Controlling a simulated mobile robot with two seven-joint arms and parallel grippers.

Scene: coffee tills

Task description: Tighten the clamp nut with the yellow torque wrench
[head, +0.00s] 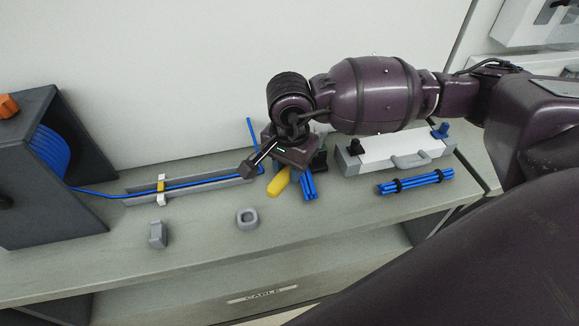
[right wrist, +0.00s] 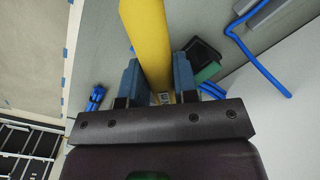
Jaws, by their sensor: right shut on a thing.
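The yellow torque wrench (head: 279,182) shows below my right gripper (head: 290,168) in the head view; the gripper hides part of it. In the right wrist view the wrench (right wrist: 148,40) runs between the two blue fingers of my right gripper (right wrist: 157,85), which is shut on it. A small clamp, white with a yellow part (head: 161,187), sits across the grey cable channel (head: 215,183) to the left, apart from the wrench. Its nut is too small to make out. My left gripper is not in view.
A blue cable (head: 95,192) runs from a dark reel box (head: 75,225) into the channel. Two grey blocks (head: 157,235) (head: 247,218) stand in front. Blue cable bundles (head: 308,186) (head: 415,181) and a white-grey case (head: 390,150) lie to the right. The bench front is mostly clear.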

